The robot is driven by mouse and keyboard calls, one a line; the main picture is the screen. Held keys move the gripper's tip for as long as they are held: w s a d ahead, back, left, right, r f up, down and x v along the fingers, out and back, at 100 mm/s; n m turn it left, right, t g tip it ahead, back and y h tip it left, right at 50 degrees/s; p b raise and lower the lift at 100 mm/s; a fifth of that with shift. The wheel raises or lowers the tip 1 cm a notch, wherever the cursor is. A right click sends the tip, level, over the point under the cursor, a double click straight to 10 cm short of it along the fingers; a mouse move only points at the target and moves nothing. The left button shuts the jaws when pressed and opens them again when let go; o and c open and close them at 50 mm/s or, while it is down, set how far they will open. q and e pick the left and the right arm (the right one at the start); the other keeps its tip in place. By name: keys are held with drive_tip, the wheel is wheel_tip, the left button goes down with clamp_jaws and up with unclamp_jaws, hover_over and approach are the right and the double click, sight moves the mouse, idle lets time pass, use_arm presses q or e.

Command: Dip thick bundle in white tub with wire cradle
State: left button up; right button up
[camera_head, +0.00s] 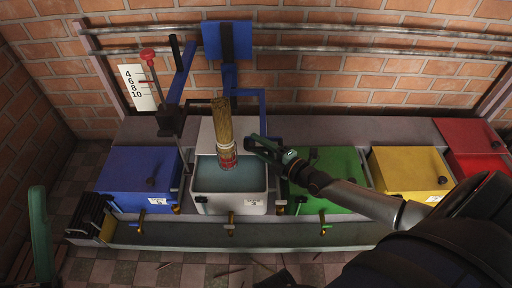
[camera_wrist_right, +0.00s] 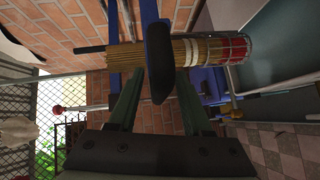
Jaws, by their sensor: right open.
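The white tub (camera_head: 258,205) stands in the row of tubs with its lid (camera_head: 206,137) raised and bluish liquid inside. The thick tan bundle (camera_head: 221,118) hangs over it, slightly tilted. My right gripper (camera_head: 265,147) is open and empty, right of the bundle. In the right wrist view the bundle (camera_wrist_right: 188,49) and cradle (camera_wrist_right: 226,47) lie beyond its fingers (camera_wrist_right: 160,78).
A red-knobbed lever (camera_head: 148,55) and blue frame rise behind. A trough with brass taps runs along the front.

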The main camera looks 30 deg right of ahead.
drive_tip(key=shift+w+a+f, duration=0.1)
drive_tip(key=shift+w+a, duration=0.05)
drive_tip(key=shift+w, duration=0.5)
drive_tip(key=shift+c, duration=0.4)
clamp_jaws()
drive_tip(key=shift+s+f, duration=0.1)
drive_tip(key=shift+f, duration=0.05)
idle(0.5)
